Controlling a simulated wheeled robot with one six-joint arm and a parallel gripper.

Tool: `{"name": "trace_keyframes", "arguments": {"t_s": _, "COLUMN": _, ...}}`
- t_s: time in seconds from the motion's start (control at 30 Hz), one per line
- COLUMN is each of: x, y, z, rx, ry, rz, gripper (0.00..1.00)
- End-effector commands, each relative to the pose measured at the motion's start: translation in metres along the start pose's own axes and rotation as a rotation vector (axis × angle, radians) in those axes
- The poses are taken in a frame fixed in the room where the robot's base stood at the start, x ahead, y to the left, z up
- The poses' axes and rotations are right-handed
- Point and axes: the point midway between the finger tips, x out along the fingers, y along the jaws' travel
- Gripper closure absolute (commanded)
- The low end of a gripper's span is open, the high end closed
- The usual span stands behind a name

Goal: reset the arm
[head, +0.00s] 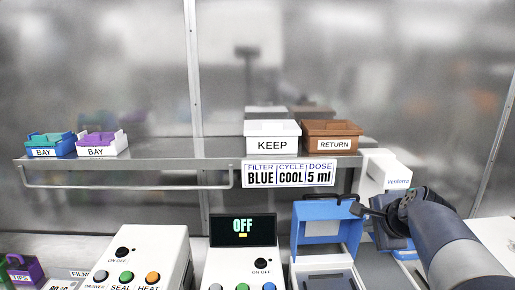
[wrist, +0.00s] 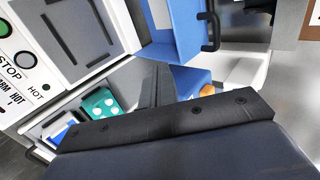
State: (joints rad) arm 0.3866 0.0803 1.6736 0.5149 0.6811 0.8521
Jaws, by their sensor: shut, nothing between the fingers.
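My arm reaches in from the lower right of the head view. My gripper (head: 358,208) is at its end, pointing left, just right of the raised blue lid (head: 322,210) of a machine. In the wrist view my gripper (wrist: 158,80) shows as dark fingers close together, shut and empty. A teal piece with white dots (wrist: 101,103) lies low to the left of the fingers. The blue lid with a dark handle (wrist: 212,30) is above them. I cannot tell whether the gripper touches the lid.
A shelf (head: 190,162) at the back holds a KEEP bin (head: 272,136), a RETURN bin (head: 332,137) and two BAY trays. A white device (head: 382,172) is behind my gripper.

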Motion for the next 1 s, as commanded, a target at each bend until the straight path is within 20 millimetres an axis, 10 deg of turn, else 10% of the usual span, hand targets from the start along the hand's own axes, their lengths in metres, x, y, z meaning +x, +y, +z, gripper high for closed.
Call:
{"name": "trace_keyframes", "arguments": {"t_s": 0.6, "x": -0.102, "y": 0.017, "z": -0.001, "rx": -0.001, "ry": 0.003, "rz": -0.004, "gripper": 1.0}}
{"name": "trace_keyframes", "arguments": {"t_s": 1.0, "x": -0.125, "y": 0.017, "z": 0.0, "rx": -0.001, "ry": 0.001, "rz": -0.001, "gripper": 1.0}}
